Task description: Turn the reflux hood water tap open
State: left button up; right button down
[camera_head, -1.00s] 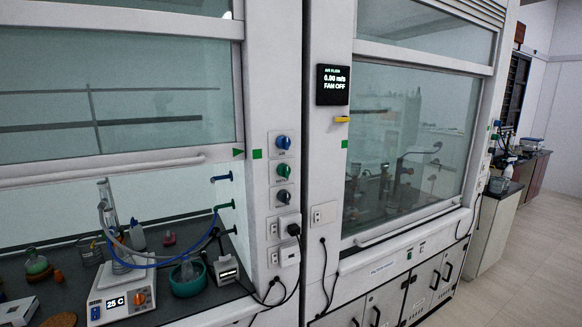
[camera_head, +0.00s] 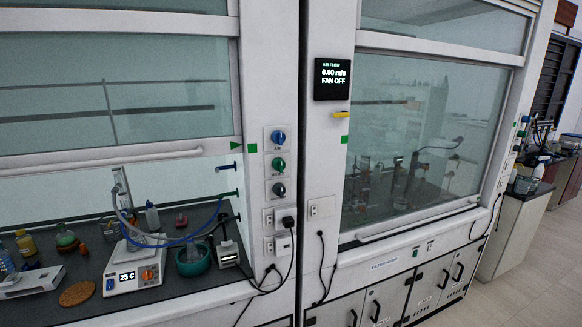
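Three round knobs are stacked on the post between the two hoods: a blue knob (camera_head: 278,137) on top, a green knob (camera_head: 278,164) in the middle and a dark blue-grey knob (camera_head: 279,189) at the bottom. Their labels are too small to read. In the left hood, a hotplate (camera_head: 133,275) showing 25 C stands under a glass apparatus (camera_head: 122,195). Blue tubing (camera_head: 205,226) runs from it toward a green nozzle (camera_head: 228,194) on the hood's side wall. Neither of my grippers is in view.
The left sash (camera_head: 110,155) is partly raised; the right sash (camera_head: 420,225) is down. A teal bowl (camera_head: 192,262), a cork ring (camera_head: 77,293) and several bottles stand on the left worktop. Black cables (camera_head: 292,265) hang from the post's sockets. The floor (camera_head: 530,265) at right is clear.

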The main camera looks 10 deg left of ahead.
aim_at(279, 165)
jog(key=i+l, duration=0.1)
jog(key=l, duration=1.3)
